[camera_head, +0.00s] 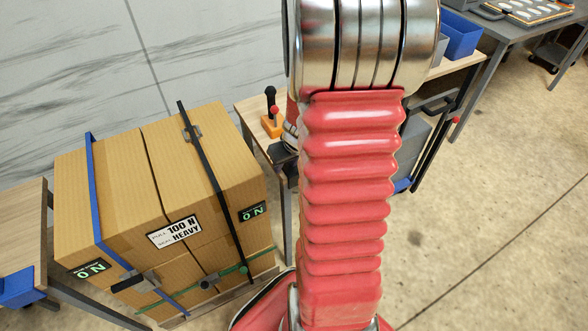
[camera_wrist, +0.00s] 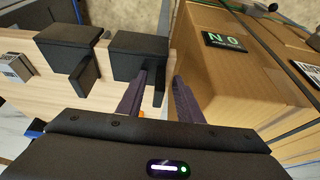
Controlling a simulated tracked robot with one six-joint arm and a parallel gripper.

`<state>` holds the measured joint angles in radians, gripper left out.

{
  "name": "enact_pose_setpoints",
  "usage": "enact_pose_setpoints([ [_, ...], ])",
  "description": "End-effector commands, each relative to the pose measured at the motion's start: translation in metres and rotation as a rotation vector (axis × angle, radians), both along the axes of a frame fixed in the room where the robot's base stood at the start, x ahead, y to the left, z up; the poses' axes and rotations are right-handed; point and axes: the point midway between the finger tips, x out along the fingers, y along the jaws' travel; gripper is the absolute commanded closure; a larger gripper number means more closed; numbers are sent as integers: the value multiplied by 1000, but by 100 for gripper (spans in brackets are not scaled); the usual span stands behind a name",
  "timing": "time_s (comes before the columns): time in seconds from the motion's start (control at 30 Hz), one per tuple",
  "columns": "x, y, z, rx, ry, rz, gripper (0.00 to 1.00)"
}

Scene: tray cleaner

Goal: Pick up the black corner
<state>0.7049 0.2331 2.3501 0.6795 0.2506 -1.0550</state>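In the wrist view, two black angled corner pieces lie on a light wooden tabletop: one at the left (camera_wrist: 70,48) and one nearer the middle (camera_wrist: 138,52). My gripper (camera_wrist: 161,77) is open, its two dark fingers apart. The left finger overlaps the middle black corner's lower edge. A dark upright flange of that corner shows between the fingers; I cannot tell whether they touch it. In the head view my red arm covers the centre, and neither the gripper's fingers nor the black corners can be made out.
Strapped cardboard boxes (camera_head: 115,185) stand on a pallet, close to the right finger in the wrist view (camera_wrist: 225,75). A wooden table (camera_head: 248,112) bears an orange-based joystick (camera_head: 271,122). A blue bin (camera_head: 459,36) stands at the back right. The floor at right (camera_head: 490,200) is clear.

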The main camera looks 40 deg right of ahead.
Motion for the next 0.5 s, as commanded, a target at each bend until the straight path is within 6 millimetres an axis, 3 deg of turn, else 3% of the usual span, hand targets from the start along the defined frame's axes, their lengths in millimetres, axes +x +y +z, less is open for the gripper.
enact_pose_setpoints([
  [0.2,0,0,0,0,0,0,69],
  [0.5,0,0,0,0,0,0,90],
])
